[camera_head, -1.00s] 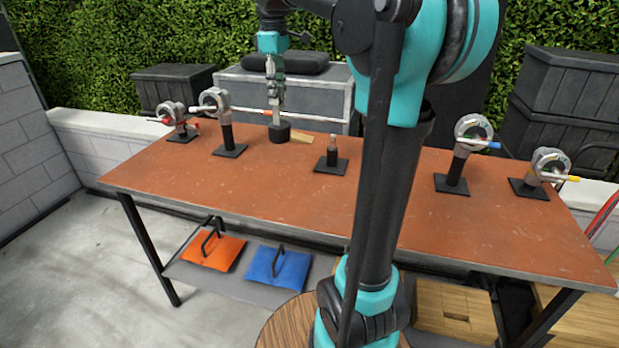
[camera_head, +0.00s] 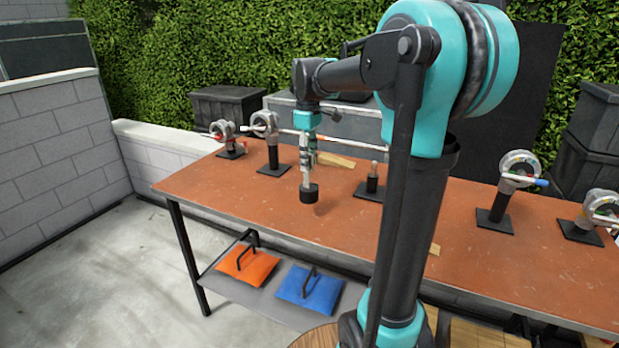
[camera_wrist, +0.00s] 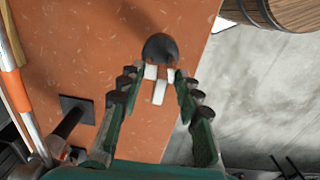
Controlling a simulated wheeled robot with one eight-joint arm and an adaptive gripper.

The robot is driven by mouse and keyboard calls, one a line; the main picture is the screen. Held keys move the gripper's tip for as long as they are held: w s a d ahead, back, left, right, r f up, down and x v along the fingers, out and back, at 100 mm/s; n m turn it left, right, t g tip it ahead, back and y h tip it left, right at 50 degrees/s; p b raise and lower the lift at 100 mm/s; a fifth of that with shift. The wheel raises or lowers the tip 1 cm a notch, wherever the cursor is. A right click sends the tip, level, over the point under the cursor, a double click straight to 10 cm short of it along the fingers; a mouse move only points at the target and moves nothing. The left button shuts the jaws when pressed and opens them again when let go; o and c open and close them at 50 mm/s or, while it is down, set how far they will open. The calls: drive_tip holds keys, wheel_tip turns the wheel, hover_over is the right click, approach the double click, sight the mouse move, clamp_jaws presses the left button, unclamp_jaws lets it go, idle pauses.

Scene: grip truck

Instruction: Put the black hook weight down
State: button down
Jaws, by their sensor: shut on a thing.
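The black hook weight (camera_head: 309,193) hangs upright below my gripper (camera_head: 307,160), which is shut on its pale upper part. It is over the left part of the rusty-orange table (camera_head: 240,190), near the front edge, with a dark shadow just beneath it. It looks slightly above the surface, but I cannot tell the exact gap. In the wrist view the weight's dark round body (camera_wrist: 159,46) shows beyond the green fingers of my gripper (camera_wrist: 160,78), over the table (camera_wrist: 90,30). The fingers partly hide the hook.
Clamp stands rise from the table at left (camera_head: 265,125) and right (camera_head: 519,170). A small dark post (camera_head: 373,180) stands right of the weight, and a wooden strip (camera_head: 336,160) lies behind. Orange (camera_head: 248,264) and blue (camera_head: 309,290) bags lie on the lower shelf.

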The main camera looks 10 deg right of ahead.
sight(309, 177)
drive_tip(key=shift+f, duration=3)
drive_tip(key=c, duration=1)
unclamp_jaws()
drive_tip(key=shift+f, duration=0.1)
drive_tip(key=shift+c, duration=0.2)
wheel_tip(309, 177, up, 12)
drive_tip(key=shift+r, duration=0.15)
